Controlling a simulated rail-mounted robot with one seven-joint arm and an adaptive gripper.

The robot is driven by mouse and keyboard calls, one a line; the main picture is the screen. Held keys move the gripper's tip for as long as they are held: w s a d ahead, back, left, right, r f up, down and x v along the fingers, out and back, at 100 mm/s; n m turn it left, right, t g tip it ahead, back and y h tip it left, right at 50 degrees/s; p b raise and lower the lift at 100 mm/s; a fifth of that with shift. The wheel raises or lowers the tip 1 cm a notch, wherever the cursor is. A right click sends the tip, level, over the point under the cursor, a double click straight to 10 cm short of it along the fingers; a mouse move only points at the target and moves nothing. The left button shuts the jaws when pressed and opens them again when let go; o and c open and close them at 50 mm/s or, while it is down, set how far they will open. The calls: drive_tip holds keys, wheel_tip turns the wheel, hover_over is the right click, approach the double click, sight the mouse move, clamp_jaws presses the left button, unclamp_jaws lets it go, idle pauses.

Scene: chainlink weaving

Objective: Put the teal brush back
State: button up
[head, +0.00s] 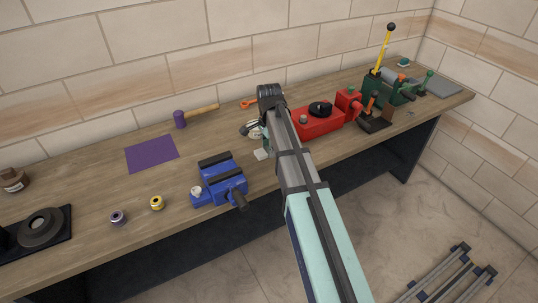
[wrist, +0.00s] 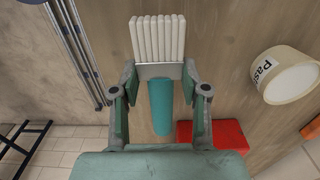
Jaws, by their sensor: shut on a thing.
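The teal brush has a teal handle (wrist: 160,105), a metal band and white bristles (wrist: 158,38) that point to the top of the wrist view. My gripper (wrist: 160,72) is shut on it, with one finger on each side at the metal band. In the head view my gripper (head: 258,141) is over the workbench, between the blue vise and the red machine. A pale block at its end looks like the bristles (head: 262,155). My arm hides most of the brush there.
The blue vise (head: 222,182) is left of my gripper and the red machine (head: 318,121) right. A flat purple mat (head: 152,154) and a purple-headed hammer (head: 180,119) lie further left. A cream labelled jar (wrist: 288,76) shows in the wrist view.

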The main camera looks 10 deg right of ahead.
sight(269, 163)
drive_tip(key=shift+f+p, duration=0.8)
drive_tip(key=shift+f, duration=1.4)
drive_tip(key=shift+f, duration=0.1)
drive_tip(key=o, duration=1.1)
drive_tip(key=shift+o, duration=0.2)
drive_tip(key=shift+f, duration=0.1)
